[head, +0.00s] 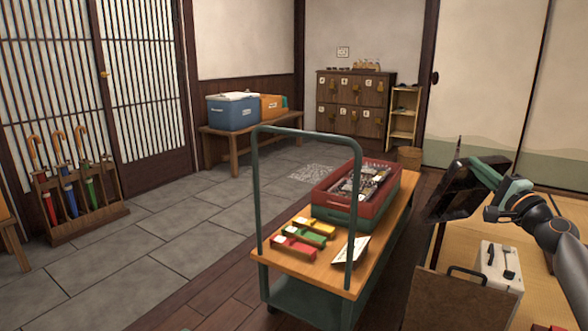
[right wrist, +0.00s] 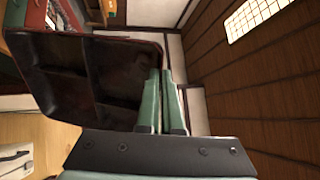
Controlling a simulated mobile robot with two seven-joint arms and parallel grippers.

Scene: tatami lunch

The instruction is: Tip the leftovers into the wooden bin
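My right gripper (head: 492,170) is shut on the rim of a dark compartment tray (head: 455,190). It holds the tray up in the air, steeply tilted, to the right of the trolley. In the right wrist view the green fingers (right wrist: 163,102) pinch the edge of the tray (right wrist: 85,75). Its visible compartments look dark, and I make out no food in them. My left gripper is not in view.
A trolley (head: 318,252) with a green handle carries a red crate (head: 327,194) and colored boxes (head: 310,231). A white case (head: 499,268) and a brown panel (head: 455,300) are at lower right. The stone floor (head: 180,235) at left is clear.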

